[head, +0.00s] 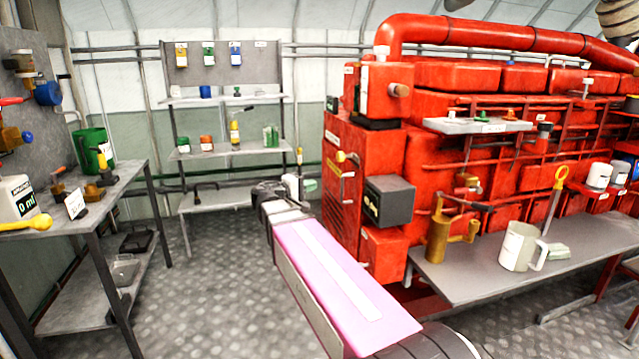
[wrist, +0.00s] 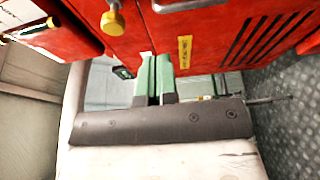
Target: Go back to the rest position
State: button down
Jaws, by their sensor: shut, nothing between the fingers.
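My gripper (wrist: 155,75) shows in the wrist view with its two green fingers together and nothing between them. In the head view my arm reaches out from the bottom middle, and my gripper (head: 309,185) is at its far end, small and partly hidden by the wrist. It appears just left of the red engine cabinet (head: 338,185). In the wrist view the red cabinet (wrist: 225,30) fills the top, beyond the fingertips. I cannot tell the exact gap; no contact is visible.
A workbench (head: 120,185) with a green container (head: 92,148) stands at left. A shelf rack (head: 230,152) stands at the back. At right, a grey table (head: 470,275) holds a brass can (head: 440,238) and a white jug (head: 519,247). The metal floor (head: 200,290) between is clear.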

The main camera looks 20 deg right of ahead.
jog(key=s+d+f+g+y, duration=0.1)
jog(key=s+f+g+y, duration=0.2)
jog(key=f, duration=0.6)
jog(key=s+f+y, duration=0.4)
jog(key=f, duration=0.5)
jog(key=s+a+f+m+g+y, duration=0.1)
jog(key=s+a+f+m+y, duration=0.1)
jog(key=s+f+y, duration=0.3)
jog(key=s+a+f+m+g+y, duration=0.2)
jog(key=s+a+f+y, duration=0.2)
jog(key=f, duration=0.6)
jog(key=shift+s+y, duration=0.35)
jog(key=shift+y, duration=0.15)
jog(key=shift+f, duration=0.1)
